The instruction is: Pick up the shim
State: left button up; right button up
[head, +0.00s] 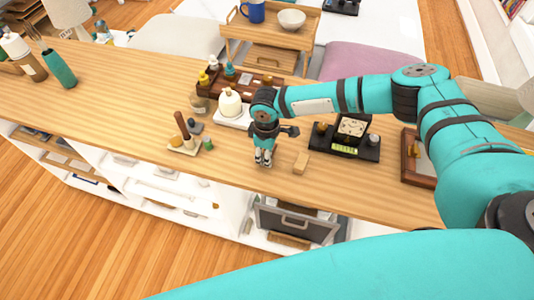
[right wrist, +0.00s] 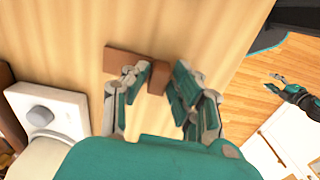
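The likely shim is a small tan wooden block (head: 301,162) lying on the counter near its front edge. In the right wrist view the brown piece (right wrist: 128,62) lies ahead of the fingers, and its near end shows between the fingertips. My right gripper (head: 264,160) points down over the counter, left of the block in the head view with a gap between them. Its fingers (right wrist: 160,77) are apart and hold nothing. What looks like my left gripper (right wrist: 283,83) shows small at the right of the wrist view, over the floor; its opening is unclear.
A white kettle-like item (head: 230,103) stands behind my right gripper. A black stand (head: 345,146) and a brown frame (head: 411,170) lie to the right. Bare counter surrounds the block.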

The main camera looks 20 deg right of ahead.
jog(key=c, duration=0.4)
jog(key=shift+r, duration=0.15)
jog(key=shift+r+b, duration=0.4)
jog(key=shift+r, duration=0.2)
notch_tip(320, 180, up, 2)
jog(key=shift+s+a+b, duration=0.15)
jog(key=shift+b, duration=0.35)
jog(key=shift+s+a+r+b, duration=0.25)
jog(key=shift+s+a+b, duration=0.3)
jog(key=shift+s+a, duration=1.25)
jog(key=shift+s+a+r+b, duration=0.3)
jog(key=shift+s+a+b, duration=0.6)
jog(key=shift+s, duration=1.6)
jog(key=shift+s+a+r+b, duration=0.25)
jog(key=shift+s+a, duration=1.45)
jog(key=shift+s, duration=0.45)
